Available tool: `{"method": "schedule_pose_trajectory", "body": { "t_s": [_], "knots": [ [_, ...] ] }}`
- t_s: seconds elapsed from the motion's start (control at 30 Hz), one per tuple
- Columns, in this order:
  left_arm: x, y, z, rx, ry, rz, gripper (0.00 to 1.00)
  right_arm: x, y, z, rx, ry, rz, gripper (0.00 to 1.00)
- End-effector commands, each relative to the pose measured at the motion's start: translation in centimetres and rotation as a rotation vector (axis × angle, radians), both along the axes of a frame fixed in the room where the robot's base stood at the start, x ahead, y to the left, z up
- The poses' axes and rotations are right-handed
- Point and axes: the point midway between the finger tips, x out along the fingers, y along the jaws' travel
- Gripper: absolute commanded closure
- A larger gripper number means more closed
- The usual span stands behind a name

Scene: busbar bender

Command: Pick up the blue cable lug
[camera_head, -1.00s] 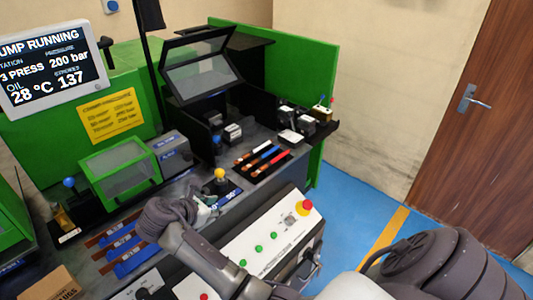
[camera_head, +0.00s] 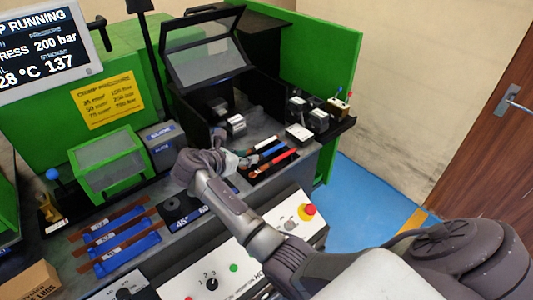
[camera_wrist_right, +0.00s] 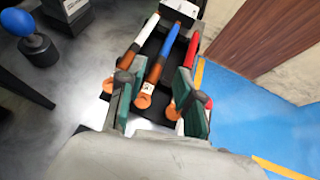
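The blue cable lug (camera_head: 273,151) lies on a dark tray between a white-sleeved lug and a red one. In the right wrist view the blue lug (camera_wrist_right: 168,43) lies ahead of my right gripper, its copper end (camera_wrist_right: 144,98) toward me between the two fingers. My right gripper (camera_wrist_right: 157,95) is open, with its green-padded fingers apart. In the head view my right gripper (camera_head: 238,162) is at the near left end of the lugs and partly hides their copper ends. Whether it touches any lug cannot be told. My left gripper is not in view.
The white-sleeved lug (camera_wrist_right: 147,28) and the red lug (camera_wrist_right: 191,45) lie close on either side. A blue-knobbed lever (camera_wrist_right: 34,44) stands to the left. Black and white blocks (camera_head: 299,132) sit behind the tray. A control panel with a red button (camera_head: 309,210) is in front.

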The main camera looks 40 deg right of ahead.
Motion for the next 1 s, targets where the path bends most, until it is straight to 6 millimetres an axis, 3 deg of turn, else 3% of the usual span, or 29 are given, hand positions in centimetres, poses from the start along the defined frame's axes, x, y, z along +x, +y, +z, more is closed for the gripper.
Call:
{"method": "schedule_pose_trajectory", "body": {
  "t_s": [0.27,0.53,0.87,1.0],
  "knots": [
    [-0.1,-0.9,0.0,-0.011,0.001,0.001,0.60,0.5,-2.0,-1.1,-0.001,-0.001,-0.001,0.65],
    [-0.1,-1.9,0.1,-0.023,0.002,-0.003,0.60,1.1,-5.3,-2.9,-0.001,0.000,0.000,0.65],
    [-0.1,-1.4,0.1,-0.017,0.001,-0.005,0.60,1.3,-5.9,-3.3,0.002,-0.002,0.001,0.65],
    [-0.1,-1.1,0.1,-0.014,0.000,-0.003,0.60,1.3,-5.9,-3.2,0.002,-0.002,0.000,0.89]
  ]
}}
